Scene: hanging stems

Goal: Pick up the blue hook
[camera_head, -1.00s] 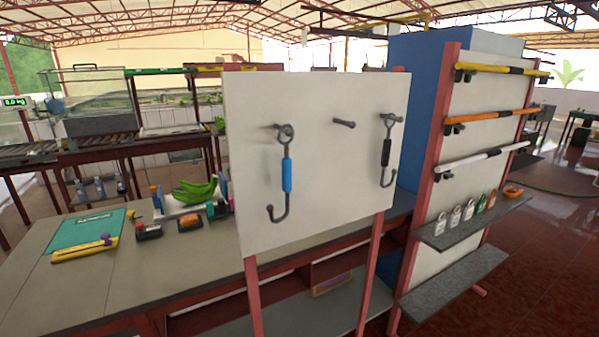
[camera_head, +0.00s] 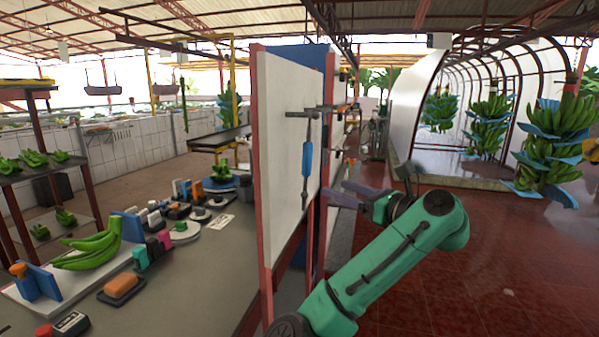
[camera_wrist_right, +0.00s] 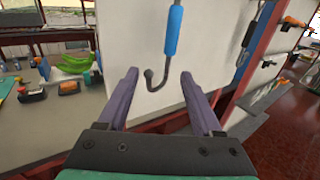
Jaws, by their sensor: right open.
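The blue hook (camera_head: 306,160) hangs from a peg on the white board (camera_head: 279,130), seen nearly edge-on in the head view. In the right wrist view the blue hook (camera_wrist_right: 173,32) shows its blue sleeve and curved dark lower end; its top is out of frame. My right gripper (camera_head: 350,192) is to the right of the board, a little lower than the blue sleeve. In the wrist view my right gripper (camera_wrist_right: 160,78) is open and empty, with the hook's lower end beyond and between its fingertips. My left gripper is not in view.
A second, dark hook (camera_wrist_right: 247,38) hangs to the right on the same board. A bench at left holds green bananas (camera_head: 90,245), an orange block (camera_head: 121,287) and several small items. Red posts (camera_head: 265,200) edge the board. Red floor (camera_head: 500,270) at right is open.

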